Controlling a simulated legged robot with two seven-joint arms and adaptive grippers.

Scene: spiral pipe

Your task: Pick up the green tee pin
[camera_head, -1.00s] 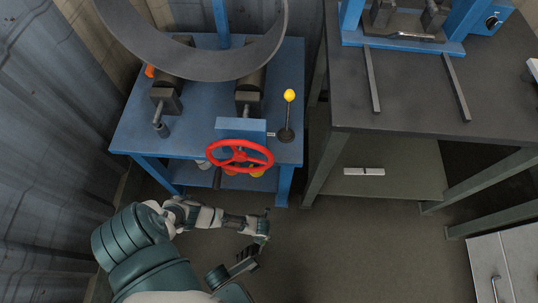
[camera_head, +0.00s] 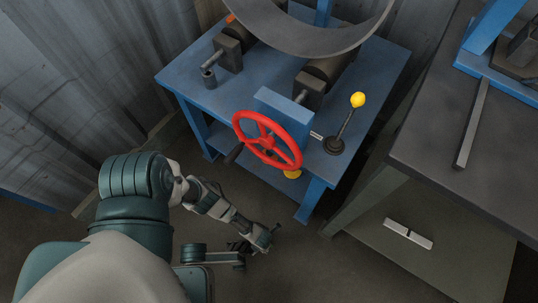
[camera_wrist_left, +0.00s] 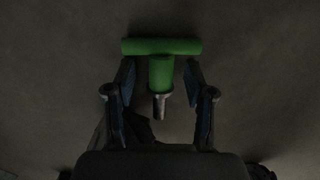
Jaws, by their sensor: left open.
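The green tee pin (camera_wrist_left: 160,47) shows in the left wrist view, with a green crossbar, a green stem and a grey metal tip pointing back toward my palm. My left gripper (camera_wrist_left: 160,75) is open. Its two fingers stand on either side of the stem, with visible gaps, and the crossbar lies just past the fingertips. I cannot tell how far the pin is below the fingers. In the head view my left gripper (camera_head: 262,240) is low over the floor, in front of the blue table. I cannot make out the pin there. My right gripper is not in view.
The blue table (camera_head: 190,72) carries a red handwheel (camera_head: 268,140), a yellow-knobbed lever (camera_head: 345,125) and rollers under a curved grey plate (camera_head: 330,38). A dark workbench (camera_head: 440,145) stands right, with a white bar (camera_head: 408,234) below its top. A corrugated wall (camera_head: 80,90) is left.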

